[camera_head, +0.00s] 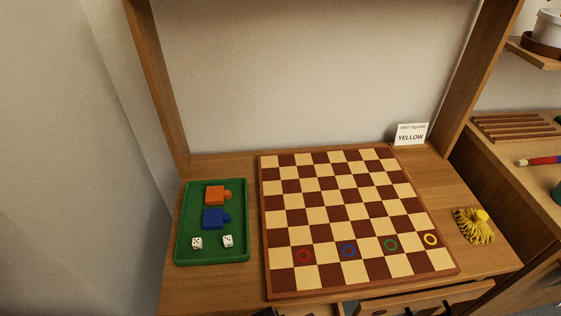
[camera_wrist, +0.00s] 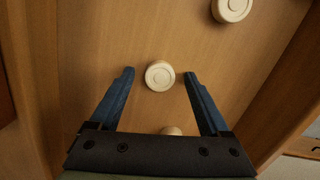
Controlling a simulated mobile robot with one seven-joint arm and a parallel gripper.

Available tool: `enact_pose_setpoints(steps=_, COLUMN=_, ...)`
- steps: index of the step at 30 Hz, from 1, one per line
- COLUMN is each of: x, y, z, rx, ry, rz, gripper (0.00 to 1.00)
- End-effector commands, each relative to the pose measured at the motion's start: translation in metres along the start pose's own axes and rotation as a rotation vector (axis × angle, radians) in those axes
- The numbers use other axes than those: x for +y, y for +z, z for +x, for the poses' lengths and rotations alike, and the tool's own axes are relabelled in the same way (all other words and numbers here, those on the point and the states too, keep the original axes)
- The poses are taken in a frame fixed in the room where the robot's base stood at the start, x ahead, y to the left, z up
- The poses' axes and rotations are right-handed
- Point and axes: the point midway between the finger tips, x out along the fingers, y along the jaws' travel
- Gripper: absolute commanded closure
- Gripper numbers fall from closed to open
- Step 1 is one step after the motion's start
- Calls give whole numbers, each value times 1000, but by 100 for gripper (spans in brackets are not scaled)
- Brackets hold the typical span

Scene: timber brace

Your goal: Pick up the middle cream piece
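In the wrist view, three round cream pieces stand on a wooden surface between wooden side walls. The middle cream piece (camera_wrist: 160,75) lies between my two fingertips. Another cream piece (camera_wrist: 231,10) is at the top right, cut by the picture edge. A third cream piece (camera_wrist: 172,131) is nearer my palm and partly hidden by it. My gripper (camera_wrist: 158,74) is open, with one blue finger on each side of the middle piece and a gap on both sides. The head view shows neither my gripper nor the cream pieces.
A checkered board (camera_head: 266,255) with coloured rings covers the tabletop. A green tray (camera_head: 184,225) holds orange and blue blocks and two dice. A card (camera_head: 411,134) reads "YELLOW". A yellow tasselled item (camera_head: 473,226) lies right. A drawer front (camera_head: 425,299) shows below the table edge.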

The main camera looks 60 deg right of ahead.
Motion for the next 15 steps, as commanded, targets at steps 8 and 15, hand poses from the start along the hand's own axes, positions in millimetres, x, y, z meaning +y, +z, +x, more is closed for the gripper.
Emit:
enact_pose_setpoints(steps=8, x=0, y=0, z=0, rx=0, ry=0, rz=0, gripper=71)
enact_pose_setpoints(steps=15, x=0, y=0, z=0, rx=0, ry=0, rz=0, gripper=100)
